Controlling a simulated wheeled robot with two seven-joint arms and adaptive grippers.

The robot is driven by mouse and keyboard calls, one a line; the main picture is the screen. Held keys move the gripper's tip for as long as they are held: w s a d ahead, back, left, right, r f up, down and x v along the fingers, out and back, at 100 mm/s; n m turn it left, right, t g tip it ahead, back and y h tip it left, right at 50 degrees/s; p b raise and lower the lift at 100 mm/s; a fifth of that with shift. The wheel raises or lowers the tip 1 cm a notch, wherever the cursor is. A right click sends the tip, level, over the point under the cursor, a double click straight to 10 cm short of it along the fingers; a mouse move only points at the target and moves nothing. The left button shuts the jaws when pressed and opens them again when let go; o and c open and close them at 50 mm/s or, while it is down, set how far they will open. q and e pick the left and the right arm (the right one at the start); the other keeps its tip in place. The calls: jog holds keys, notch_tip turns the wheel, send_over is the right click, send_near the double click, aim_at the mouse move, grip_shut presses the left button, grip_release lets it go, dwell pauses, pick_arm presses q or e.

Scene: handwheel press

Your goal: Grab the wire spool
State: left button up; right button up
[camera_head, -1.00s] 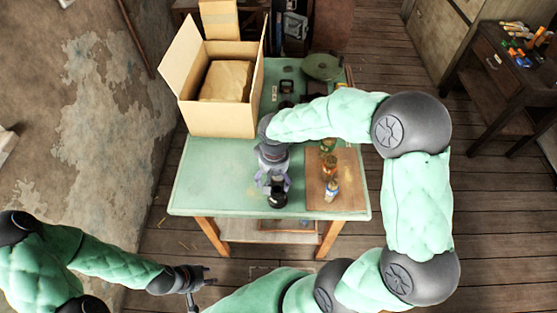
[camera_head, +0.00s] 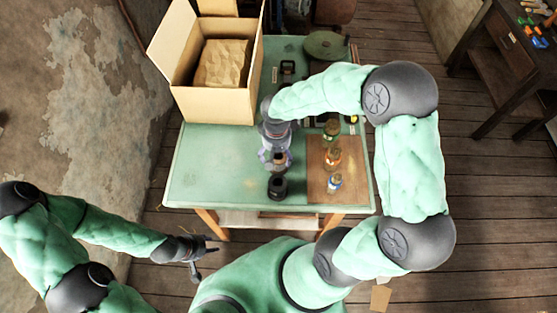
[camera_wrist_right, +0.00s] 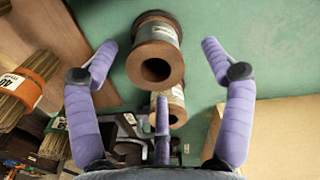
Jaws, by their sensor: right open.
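A wire spool with brown flanges and a pale label (camera_wrist_right: 155,62) stands on the green table (camera_head: 215,165). In the right wrist view it lies between my right gripper's fingertips (camera_wrist_right: 160,58), with a gap on both sides. A second brown-ended spool (camera_wrist_right: 177,108) is below it in that view, partly covered by a finger. In the head view my right gripper (camera_head: 277,162) points down over the table, open, with something brown between its fingers. My left gripper (camera_head: 208,254) is empty, fingers apart, off the table's front left.
A dark roll-like object (camera_head: 278,187) stands just in front of my right gripper. An open cardboard box (camera_head: 215,105) is behind it to the left. A wooden board (camera_head: 320,187) with several labelled items (camera_head: 332,158) lies to the right. The table's left front is clear.

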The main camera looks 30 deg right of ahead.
aim_at(278, 160)
jog(key=f, duration=0.3)
jog(key=f+b, duration=0.1)
jog(key=f, duration=0.1)
jog(key=shift+w+d, duration=0.15)
jog(key=shift+d, duration=0.2)
jog(key=shift+c, duration=0.3)
jog(key=c, duration=1.4)
